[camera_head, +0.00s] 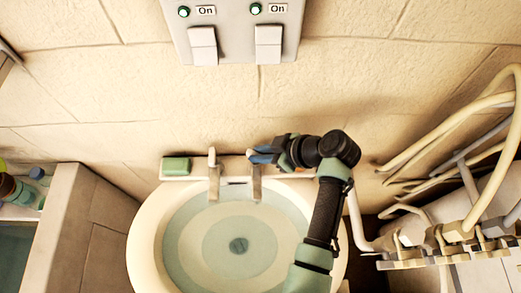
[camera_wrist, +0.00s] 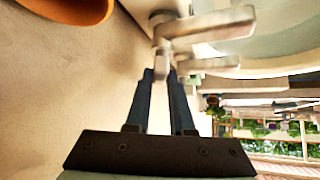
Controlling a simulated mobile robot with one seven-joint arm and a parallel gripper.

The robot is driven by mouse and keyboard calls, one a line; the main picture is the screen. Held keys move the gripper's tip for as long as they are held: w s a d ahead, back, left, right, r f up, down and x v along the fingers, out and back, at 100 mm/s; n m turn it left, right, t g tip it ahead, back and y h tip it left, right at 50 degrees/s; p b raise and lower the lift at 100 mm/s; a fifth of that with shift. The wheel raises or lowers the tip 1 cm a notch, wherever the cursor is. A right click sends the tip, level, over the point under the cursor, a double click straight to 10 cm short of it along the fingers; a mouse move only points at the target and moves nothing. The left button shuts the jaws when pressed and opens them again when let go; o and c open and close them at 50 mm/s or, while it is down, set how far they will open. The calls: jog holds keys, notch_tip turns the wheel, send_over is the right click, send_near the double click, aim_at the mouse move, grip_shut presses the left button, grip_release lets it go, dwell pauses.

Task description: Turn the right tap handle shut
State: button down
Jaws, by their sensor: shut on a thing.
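The right tap handle (camera_head: 257,188) is a pale lever at the back of the round washbasin, pointing toward the bowl. My gripper (camera_head: 254,156) comes in from the right, just behind that lever, with its blue fingers shut at its base. In the wrist view the fingers (camera_wrist: 161,74) lie close together, and their tips meet a pale part of the tap. The larger, nearer lever there looks like the right handle (camera_wrist: 212,25). The left tap handle (camera_head: 213,178) stands apart; the smaller lever behind looks like it (camera_wrist: 212,65). The exact contact is partly hidden.
The washbasin (camera_head: 143,238) holds water. A green soap (camera_head: 177,166) lies left of the taps. The stone wall is close behind, with a switch panel (camera_head: 235,45) above. Pale pipes (camera_head: 490,102) crowd the right side. An orange object (camera_wrist: 65,8) shows in the wrist view.

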jog(key=m+t, duration=0.1)
jog(key=m+t+h+p, duration=0.1)
jog(key=m, duration=0.1)
jog(key=s+a+m+h+p, duration=0.1)
jog(key=m, duration=0.1)
jog(key=shift+t, duration=0.4)
jog(key=m+h+p, duration=0.1)
jog(key=m+t+h+p, duration=0.1)
jog(key=m, duration=0.1)
jog(key=m+h+p, duration=0.1)
jog(key=m+h, duration=0.1)
jog(key=shift+a+t, duration=0.35)
jog(key=shift+t, duration=0.05)
jog(key=m+h, duration=0.1)
jog(key=m, duration=0.1)
jog(key=m+h, duration=0.1)
jog(key=h, duration=0.1)
jog(key=shift+w+a+f+m+p, duration=0.1)
jog(key=shift+f+m+p, duration=0.1)
jog(key=shift+m+p, duration=0.15)
jog(key=shift+m+g+h+b, duration=0.3)
jog(key=shift+m+h+b, duration=0.8)
jog(key=shift+m, duration=0.35)
jog(key=shift+a, duration=0.1)
jog(key=c, duration=0.6)
grip_release()
jog(key=shift+w, duration=0.1)
jog(key=shift+r, duration=0.1)
